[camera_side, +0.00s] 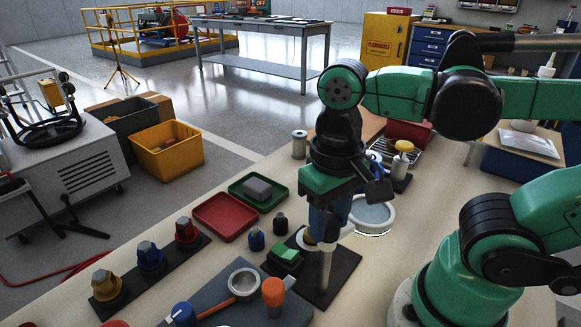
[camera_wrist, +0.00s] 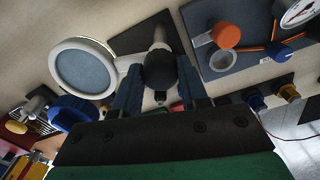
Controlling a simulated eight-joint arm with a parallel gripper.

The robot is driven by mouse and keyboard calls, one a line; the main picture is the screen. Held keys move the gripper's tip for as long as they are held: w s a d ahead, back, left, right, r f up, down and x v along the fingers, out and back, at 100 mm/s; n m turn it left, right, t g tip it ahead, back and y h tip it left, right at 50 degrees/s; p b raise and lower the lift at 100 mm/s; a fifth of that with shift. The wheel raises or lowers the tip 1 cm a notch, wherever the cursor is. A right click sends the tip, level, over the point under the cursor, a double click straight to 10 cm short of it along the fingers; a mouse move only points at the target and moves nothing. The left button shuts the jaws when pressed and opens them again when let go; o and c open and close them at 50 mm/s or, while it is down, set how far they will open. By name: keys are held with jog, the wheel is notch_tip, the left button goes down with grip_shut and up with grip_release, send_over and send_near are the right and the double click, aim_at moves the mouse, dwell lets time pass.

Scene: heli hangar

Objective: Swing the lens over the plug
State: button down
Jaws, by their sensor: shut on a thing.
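The lens (camera_side: 374,214) is a pale blue-grey disc in a white ring, to the right of my gripper (camera_side: 327,232) in the side view. In the wrist view the lens (camera_wrist: 85,70) lies at the upper left, joined by a short white arm to a pale post. My gripper (camera_wrist: 157,85) is shut on a dark rounded knob (camera_wrist: 160,68) by the post. The post (camera_side: 325,270) stands on a black base plate (camera_side: 343,272). I cannot tell which thing is the plug.
A dark board (camera_side: 222,304) with a metal ring, an orange knob and a blue knob lies left of the base. A green block (camera_side: 285,259), dark knobs, a red tray (camera_side: 225,215) and a green tray (camera_side: 258,193) stand near.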

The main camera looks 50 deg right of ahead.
jog(key=n, duration=1.1)
jog(key=shift+n, duration=0.4)
dwell(0.3)
jog(key=shift+c, duration=2.3)
grip_release()
jog(key=shift+r, duration=0.1)
jog(key=shift+r, duration=2.75)
